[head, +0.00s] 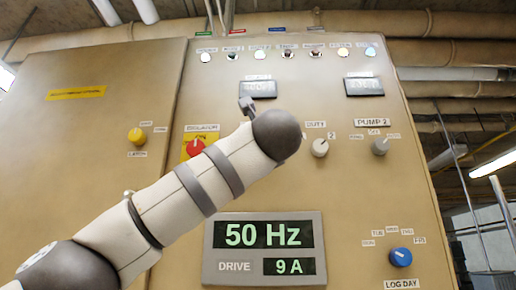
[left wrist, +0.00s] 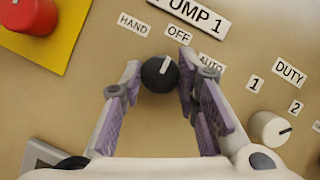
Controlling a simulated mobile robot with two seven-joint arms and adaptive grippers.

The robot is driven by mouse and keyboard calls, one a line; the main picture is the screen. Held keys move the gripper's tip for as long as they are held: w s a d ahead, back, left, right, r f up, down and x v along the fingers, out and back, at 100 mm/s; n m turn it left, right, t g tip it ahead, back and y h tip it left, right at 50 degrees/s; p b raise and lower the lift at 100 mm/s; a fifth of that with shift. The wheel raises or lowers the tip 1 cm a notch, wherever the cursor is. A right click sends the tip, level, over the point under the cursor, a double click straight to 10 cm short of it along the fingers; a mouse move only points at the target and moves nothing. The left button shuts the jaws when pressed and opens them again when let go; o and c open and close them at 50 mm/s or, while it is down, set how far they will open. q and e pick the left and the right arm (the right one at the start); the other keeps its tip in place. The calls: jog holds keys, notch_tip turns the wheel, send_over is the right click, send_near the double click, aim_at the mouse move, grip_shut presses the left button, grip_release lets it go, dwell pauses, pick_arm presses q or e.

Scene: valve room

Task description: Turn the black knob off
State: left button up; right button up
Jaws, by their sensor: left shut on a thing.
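The black knob (left wrist: 159,76) is on the panel below the PUMP 1 label in the left wrist view. Its white line points up and slightly right, toward the OFF label (left wrist: 178,34). HAND is at upper left of it and AUTO at right. My left gripper (left wrist: 161,71) has one finger on each side of the knob and is shut on it. In the head view my left arm reaches across the panel and hides the knob and most of the gripper. My right gripper is in neither view.
A red knob on a yellow plate (head: 195,149) is left of my arm. The white DUTY knob (head: 320,148), grey PUMP 2 knob (head: 380,147) and blue LOG DAY knob (head: 401,256) are to the right. A drive display (head: 263,247) sits below. A yellow knob (head: 136,136) is far left.

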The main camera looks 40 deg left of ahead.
pick_arm(q)
jog(key=shift+r, duration=0.1)
dwell(0.3)
jog(key=o, duration=1.2)
jog(key=shift+c, duration=0.2)
jog(key=v, duration=1.2)
jog(key=shift+s+d, duration=0.1)
